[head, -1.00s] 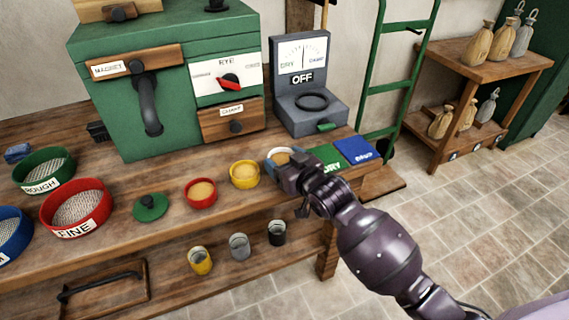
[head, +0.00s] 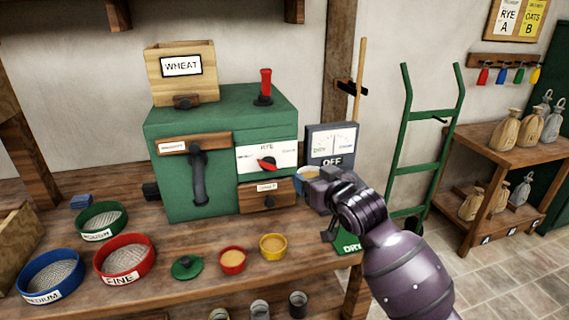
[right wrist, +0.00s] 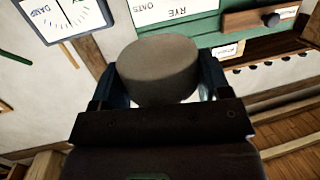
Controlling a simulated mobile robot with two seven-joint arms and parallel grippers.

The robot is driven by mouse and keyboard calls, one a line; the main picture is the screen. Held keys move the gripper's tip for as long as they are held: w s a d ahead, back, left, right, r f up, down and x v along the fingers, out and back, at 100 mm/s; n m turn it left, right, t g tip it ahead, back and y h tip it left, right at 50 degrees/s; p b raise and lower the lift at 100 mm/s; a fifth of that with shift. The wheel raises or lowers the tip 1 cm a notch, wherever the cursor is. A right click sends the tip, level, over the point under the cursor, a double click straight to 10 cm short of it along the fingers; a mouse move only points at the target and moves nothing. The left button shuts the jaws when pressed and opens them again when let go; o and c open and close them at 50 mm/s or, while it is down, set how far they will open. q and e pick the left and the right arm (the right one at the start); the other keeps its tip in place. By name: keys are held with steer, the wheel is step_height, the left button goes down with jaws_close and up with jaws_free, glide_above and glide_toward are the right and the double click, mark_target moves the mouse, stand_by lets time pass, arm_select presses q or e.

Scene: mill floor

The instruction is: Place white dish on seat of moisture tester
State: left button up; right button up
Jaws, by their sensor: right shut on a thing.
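My right gripper (head: 308,182) is shut on the white dish (head: 306,172), held up in front of the moisture tester. In the right wrist view the dish (right wrist: 158,70) is a round, grey-looking shape in shade between the two fingers. The moisture tester (head: 332,142) is a grey device with a dial and an OFF sign, right of the green machine. Its lower part and seat are hidden behind my gripper and arm. The dial (right wrist: 62,16) also shows upside down at the upper left of the right wrist view. My left gripper is not in view.
The green machine (head: 216,190) stands left of the tester. A green hand truck (head: 425,172) stands to the right.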

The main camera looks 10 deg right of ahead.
steer(key=shift+r, duration=0.65)
steer(key=shift+s+a+r, duration=0.2)
steer(key=shift+s+r, duration=0.2)
steer(key=shift+r, duration=0.2)
steer(key=shift+s+a+r, duration=0.2)
steer(key=shift+s+r, duration=0.15)
steer(key=shift+r, duration=0.2)
steer(key=s+f+m+h+p, duration=0.2)
steer(key=s+f+p, duration=0.15)
steer(key=s, duration=0.95)
steer(key=n+y+b, duration=0.1)
steer(key=n+b, duration=0.1)
steer(key=b, duration=0.1)
glide_toward(313, 168)
steer(key=w+a+r, duration=0.1)
steer(key=w+a, duration=0.2)
steer(key=a, duration=0.1)
steer(key=w, duration=0.1)
steer(key=w+d+f, duration=0.1)
steer(key=w+y, duration=0.1)
steer(key=shift+d+f, duration=0.3)
steer(key=shift+f, duration=0.1)
steer(key=shift+a+f, duration=0.1)
steer(key=shift+f, duration=0.45)
